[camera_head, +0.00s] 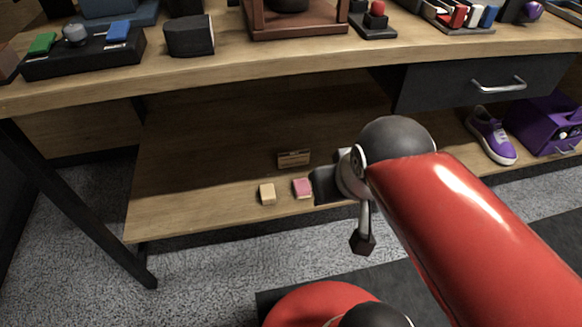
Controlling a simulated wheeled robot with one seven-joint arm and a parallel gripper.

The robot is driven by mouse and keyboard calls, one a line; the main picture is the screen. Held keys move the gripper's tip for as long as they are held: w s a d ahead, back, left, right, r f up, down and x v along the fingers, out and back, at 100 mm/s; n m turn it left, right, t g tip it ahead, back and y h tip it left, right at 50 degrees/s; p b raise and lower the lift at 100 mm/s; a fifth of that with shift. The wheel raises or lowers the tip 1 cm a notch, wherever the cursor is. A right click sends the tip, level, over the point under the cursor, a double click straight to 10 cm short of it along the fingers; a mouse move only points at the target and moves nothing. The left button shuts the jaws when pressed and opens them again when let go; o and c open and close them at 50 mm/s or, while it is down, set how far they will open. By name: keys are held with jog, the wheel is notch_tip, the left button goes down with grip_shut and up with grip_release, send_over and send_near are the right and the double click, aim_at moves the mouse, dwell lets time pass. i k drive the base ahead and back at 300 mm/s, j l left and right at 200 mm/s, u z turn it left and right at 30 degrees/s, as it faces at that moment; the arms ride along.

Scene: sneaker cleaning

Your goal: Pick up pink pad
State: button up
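The pink pad (302,188) is a small block with a pink top, lying on the lower wooden shelf near its front edge. My gripper (362,238) is to the right of the pad, apart from it, at the end of my red arm. One dark fingertip hangs below the grey wrist, in front of the shelf edge. A dark block-like shape just right of the pad may be another part of the gripper; I cannot tell. My wrist and arm hide much of the gripper, so its opening is unclear. The pink pad is not held.
A tan block (267,194) lies left of the pad, and a brown box (293,158) stands behind it. The wooden tabletop (290,60) overhangs the shelf. A purple sneaker (491,136) and a purple box (546,125) are at right. The shelf's left part is clear.

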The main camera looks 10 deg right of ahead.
aim_at(302, 188)
jog(key=i+j+z, duration=0.1)
jog(key=j+z, duration=0.35)
jog(key=i+j+z, duration=0.1)
jog(key=j+z, duration=0.3)
jog(key=l+z, duration=0.15)
jog(key=z, duration=0.65)
